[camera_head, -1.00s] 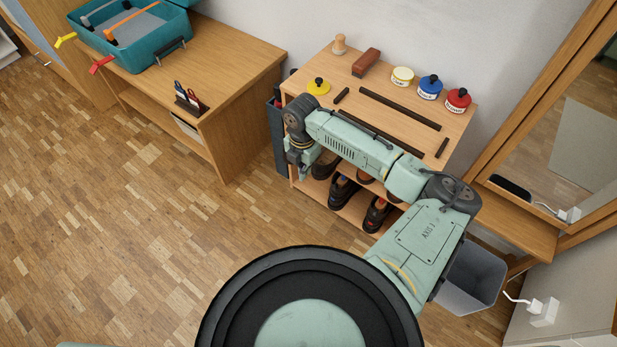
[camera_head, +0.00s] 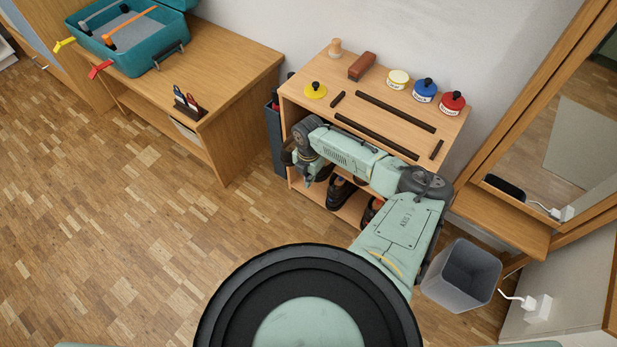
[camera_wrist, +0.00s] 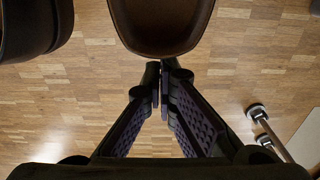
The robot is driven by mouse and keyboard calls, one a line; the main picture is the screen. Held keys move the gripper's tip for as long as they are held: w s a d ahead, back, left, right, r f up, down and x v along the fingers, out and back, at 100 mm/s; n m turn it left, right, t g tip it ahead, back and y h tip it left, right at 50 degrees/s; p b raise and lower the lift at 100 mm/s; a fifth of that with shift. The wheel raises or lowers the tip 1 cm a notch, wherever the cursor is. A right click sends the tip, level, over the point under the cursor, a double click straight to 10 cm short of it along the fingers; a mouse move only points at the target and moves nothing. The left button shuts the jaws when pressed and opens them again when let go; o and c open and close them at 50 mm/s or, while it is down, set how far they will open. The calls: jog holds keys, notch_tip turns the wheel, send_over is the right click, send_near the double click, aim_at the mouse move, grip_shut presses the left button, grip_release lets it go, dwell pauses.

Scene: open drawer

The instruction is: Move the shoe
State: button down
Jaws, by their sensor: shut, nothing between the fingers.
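Dark shoes (camera_head: 341,192) stand in the wooden shoe rack (camera_head: 300,90), partly hidden by my arm in the head view. In the wrist view, the rounded end of a brown shoe (camera_wrist: 162,28) is at the top centre, just beyond my fingertips. My gripper (camera_wrist: 160,88) is shut and empty, its tips close together below that shoe end in the picture. I cannot tell whether they touch it. A dark rounded thing (camera_wrist: 36,28) fills the top left of the wrist view. Which shoe the task means does not show.
A grey bin (camera_head: 465,275) stands to the right, beside the mirror bench (camera_head: 500,220). A wooden desk (camera_head: 240,75) is left. The floor in front is clear.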

jog(key=shift+w, duration=0.1)
jog(key=w+d+b, duration=0.1)
jog(key=w+b, duration=0.1)
jog(key=w+d+b, duration=0.1)
jog(key=w+d, duration=0.1)
jog(key=shift+f+b, duration=0.15)
jog(key=shift+b, duration=0.2)
jog(key=shift+d+r, duration=0.1)
jog(key=shift+r, duration=0.1)
